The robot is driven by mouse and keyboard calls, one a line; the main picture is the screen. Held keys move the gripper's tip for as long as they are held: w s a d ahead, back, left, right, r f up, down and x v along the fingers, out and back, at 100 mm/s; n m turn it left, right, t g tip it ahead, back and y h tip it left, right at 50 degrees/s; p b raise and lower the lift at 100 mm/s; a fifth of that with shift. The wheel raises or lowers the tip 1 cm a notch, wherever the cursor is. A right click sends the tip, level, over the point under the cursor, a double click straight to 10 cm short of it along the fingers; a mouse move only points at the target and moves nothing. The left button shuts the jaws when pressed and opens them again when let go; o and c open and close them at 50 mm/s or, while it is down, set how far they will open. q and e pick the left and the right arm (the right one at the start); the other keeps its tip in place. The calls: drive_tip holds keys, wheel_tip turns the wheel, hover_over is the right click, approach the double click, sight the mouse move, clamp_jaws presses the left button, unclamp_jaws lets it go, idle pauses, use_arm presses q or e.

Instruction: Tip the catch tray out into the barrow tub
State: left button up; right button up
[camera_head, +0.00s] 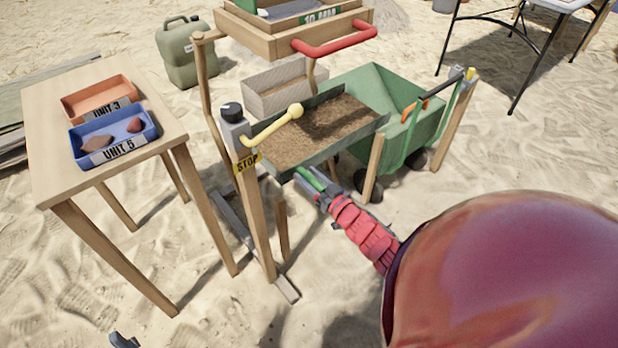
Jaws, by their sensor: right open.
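The catch tray (357,133) is a shallow grey-green tray with brown soil spread over its floor. It sits below the wooden sieve frame, by the post with the STOP label. The barrow tub (425,128) is green and stands just behind and right of the tray; the tray hides part of it. My right gripper (309,180), with green finger pads, is open at the tray's near edge, just below the rim. I cannot tell whether it touches the tray. A small dark piece (122,341) at the bottom edge may be part of my left gripper; its jaws do not show.
A yellow lever (272,126) reaches over the tray's left side. The sieve frame (273,45) with a red handle (335,40) hangs above. A wooden table (50,151) at left holds orange and blue bins. Wooden posts flank the tray. Open sand lies in front.

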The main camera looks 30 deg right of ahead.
clamp_jaws()
idle(1.3)
